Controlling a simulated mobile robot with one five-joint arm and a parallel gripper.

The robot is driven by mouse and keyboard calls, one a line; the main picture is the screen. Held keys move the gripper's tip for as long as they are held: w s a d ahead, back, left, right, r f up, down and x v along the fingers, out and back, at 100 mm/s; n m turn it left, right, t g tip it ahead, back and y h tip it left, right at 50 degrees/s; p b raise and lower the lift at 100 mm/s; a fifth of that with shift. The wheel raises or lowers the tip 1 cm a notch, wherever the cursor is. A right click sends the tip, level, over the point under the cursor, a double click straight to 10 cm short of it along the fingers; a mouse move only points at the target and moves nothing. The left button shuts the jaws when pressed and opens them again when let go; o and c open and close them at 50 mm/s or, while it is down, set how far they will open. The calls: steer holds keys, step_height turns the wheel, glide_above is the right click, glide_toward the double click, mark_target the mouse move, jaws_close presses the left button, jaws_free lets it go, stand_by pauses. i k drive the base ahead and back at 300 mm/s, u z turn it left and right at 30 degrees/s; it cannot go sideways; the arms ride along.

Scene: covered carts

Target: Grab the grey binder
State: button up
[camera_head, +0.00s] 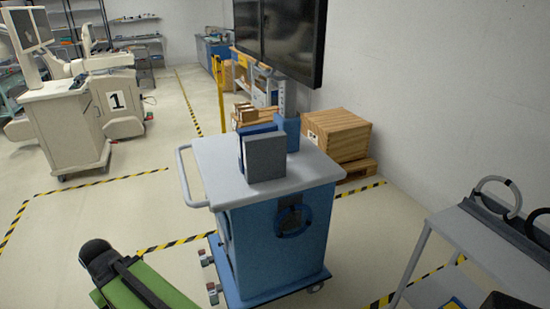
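The grey binder (265,157) stands upright on the grey top of a blue cart (313,173). Its broad face is toward me and its narrow side shows at the left. A blue binder (258,130) stands right behind it, partly hidden. Another blue binder (291,131) stands behind and to the right. I cannot tell whether the binders touch. My gripper is not in view, so its state and its distance from the binder do not show.
The cart has a handle (184,176) at the left. Wooden crates (340,135) stand behind it. A grey shelf cart (490,250) is at right. A green and black shape fills the bottom left; I cannot tell what it is. Floor left of the cart is clear.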

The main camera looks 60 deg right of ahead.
mark_target(265, 155)
steer(key=u, duration=0.05)
steer(key=i, duration=1)
steer(key=z, duration=0.05)
